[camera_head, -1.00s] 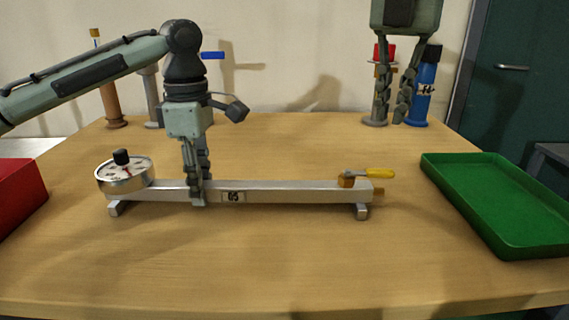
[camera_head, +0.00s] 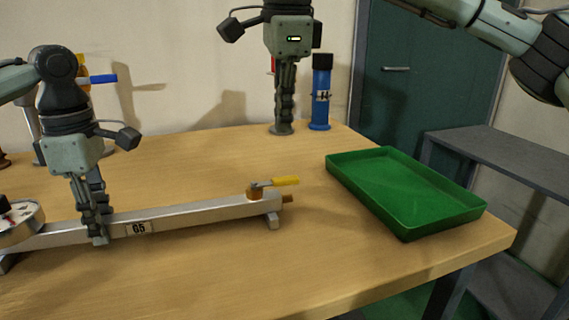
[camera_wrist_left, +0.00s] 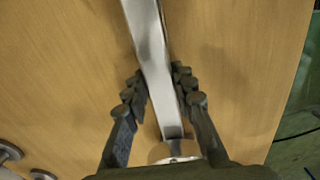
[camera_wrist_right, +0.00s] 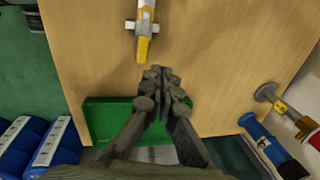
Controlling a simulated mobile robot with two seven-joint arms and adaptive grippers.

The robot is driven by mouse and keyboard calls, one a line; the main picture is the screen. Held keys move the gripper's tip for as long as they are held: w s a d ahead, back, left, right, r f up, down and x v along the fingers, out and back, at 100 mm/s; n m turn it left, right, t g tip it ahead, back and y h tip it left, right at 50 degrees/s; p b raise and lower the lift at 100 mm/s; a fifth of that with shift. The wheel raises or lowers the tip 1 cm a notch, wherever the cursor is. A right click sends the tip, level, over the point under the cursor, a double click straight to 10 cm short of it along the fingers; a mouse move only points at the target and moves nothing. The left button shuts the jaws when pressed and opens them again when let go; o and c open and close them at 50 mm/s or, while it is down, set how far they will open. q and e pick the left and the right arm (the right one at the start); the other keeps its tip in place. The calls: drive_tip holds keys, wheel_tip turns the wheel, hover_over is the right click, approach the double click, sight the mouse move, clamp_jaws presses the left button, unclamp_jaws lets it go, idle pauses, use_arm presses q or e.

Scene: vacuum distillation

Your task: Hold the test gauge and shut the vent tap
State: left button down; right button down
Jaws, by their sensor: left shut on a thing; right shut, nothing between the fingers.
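The test gauge is a silver bar (camera_head: 200,216) on short feet, with a label and a round white dial (camera_head: 20,216) partly cut off at the left edge. The vent tap (camera_head: 254,192) is brass at the bar's right end. Its yellow lever (camera_head: 285,181) points right, roughly along the bar. My left gripper (camera_head: 97,236) is shut on the bar between dial and label; the left wrist view shows the bar (camera_wrist_left: 152,50) between its fingers. My right gripper (camera_head: 282,125) is shut and empty, apart from the tap; the lever (camera_wrist_right: 142,50) shows beyond its fingertips in the right wrist view.
A green tray (camera_head: 398,222) lies on the table's right side. A blue bottle (camera_head: 321,95) stands at the back beside a stand partly hidden by my right gripper. A grey side bench (camera_head: 500,150) is beyond the table. The wood between gauge and back items is clear.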

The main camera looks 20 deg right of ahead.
sight(275, 182)
drive_tip(key=n, duration=0.6)
drive_tip(key=n+t, duration=0.1)
drive_tip(key=n, duration=0.5)
drive_tip(key=w+n, duration=0.1)
drive_tip(key=n, duration=0.5)
drive_tip(key=shift+d+r+t, duration=0.2)
drive_tip(key=shift+r+t, duration=0.15)
drive_tip(key=shift+t, duration=0.05)
drive_tip(key=shift+f, duration=0.1)
drive_tip(key=x, duration=1)
drive_tip(key=s, duration=0.3)
drive_tip(key=shift+s, duration=0.15)
drive_tip(key=shift+s+a, duration=0.1)
drive_tip(key=shift+s, duration=0.25)
